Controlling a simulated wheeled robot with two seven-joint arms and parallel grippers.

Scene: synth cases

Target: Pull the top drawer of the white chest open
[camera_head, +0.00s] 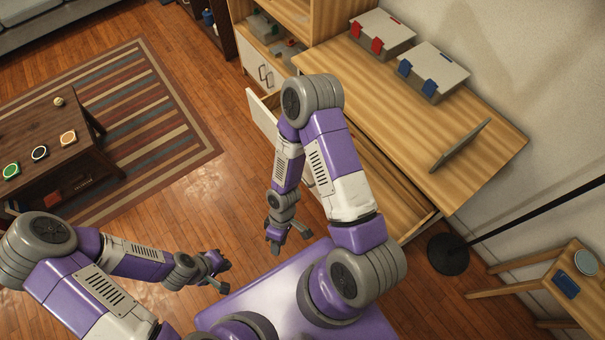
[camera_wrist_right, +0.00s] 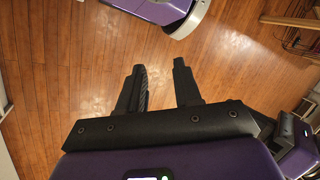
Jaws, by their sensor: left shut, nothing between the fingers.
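The chest has a light wood top (camera_head: 475,140) and stands at the right in the head view. A drawer (camera_head: 398,190) directly under the top stands pulled out, with its wooden inside showing. Its white front (camera_head: 262,113) shows at the far end; my right arm hides much of the rest. My right gripper (camera_head: 290,243) hangs over the floor in front of the chest, apart from the drawer. In the right wrist view its fingers (camera_wrist_right: 160,68) are spread with only floor between them. My left gripper (camera_head: 222,277) is shut and empty, further left over the floor.
Two grey boxes, one with red clips (camera_head: 382,36) and one with blue (camera_head: 433,72), and a tilted panel (camera_head: 460,146) stand on the chest. A lamp base (camera_head: 448,254) and small table (camera_head: 555,258) are at right. A dark table (camera_head: 50,145) stands left. Floor between is clear.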

